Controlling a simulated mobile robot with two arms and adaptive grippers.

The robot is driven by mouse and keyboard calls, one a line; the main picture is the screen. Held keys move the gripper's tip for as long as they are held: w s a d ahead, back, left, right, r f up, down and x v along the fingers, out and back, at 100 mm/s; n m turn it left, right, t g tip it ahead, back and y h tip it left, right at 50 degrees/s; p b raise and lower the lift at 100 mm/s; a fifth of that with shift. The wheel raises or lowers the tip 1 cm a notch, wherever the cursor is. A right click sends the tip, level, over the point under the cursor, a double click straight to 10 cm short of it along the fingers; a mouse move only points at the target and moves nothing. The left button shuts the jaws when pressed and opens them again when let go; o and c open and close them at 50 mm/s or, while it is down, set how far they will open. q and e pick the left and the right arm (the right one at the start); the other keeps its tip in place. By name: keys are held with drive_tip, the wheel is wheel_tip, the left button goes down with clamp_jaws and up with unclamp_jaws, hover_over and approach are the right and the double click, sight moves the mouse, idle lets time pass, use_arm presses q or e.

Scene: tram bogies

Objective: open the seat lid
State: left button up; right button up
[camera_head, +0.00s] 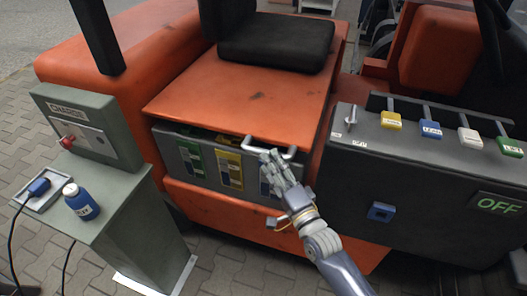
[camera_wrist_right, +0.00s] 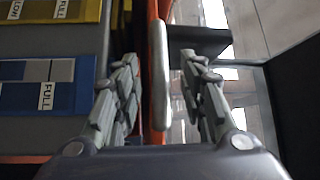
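The seat lid (camera_head: 235,98) is an orange, scuffed panel with a black seat (camera_head: 275,42) on its rear part. It lies roughly flat, with a narrow dark gap under its front edge. A pale bar handle (camera_head: 257,149) sits at the lid's front right edge. My right gripper (camera_head: 277,160) is at the handle, coming from the front. In the right wrist view, my right gripper (camera_wrist_right: 158,85) has its fingers apart, on either side of the handle (camera_wrist_right: 159,75), with visible space on both sides. My left gripper is out of view.
Below the lid is a grey box with yellow, green and blue level gauges (camera_head: 229,170). At left stands a grey charger cabinet (camera_head: 85,125) with a blue bottle (camera_head: 82,203) and a blue plug (camera_head: 39,187). At right is a dark control console (camera_head: 400,160) with coloured levers.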

drive_tip(key=x, duration=0.5)
clamp_jaws()
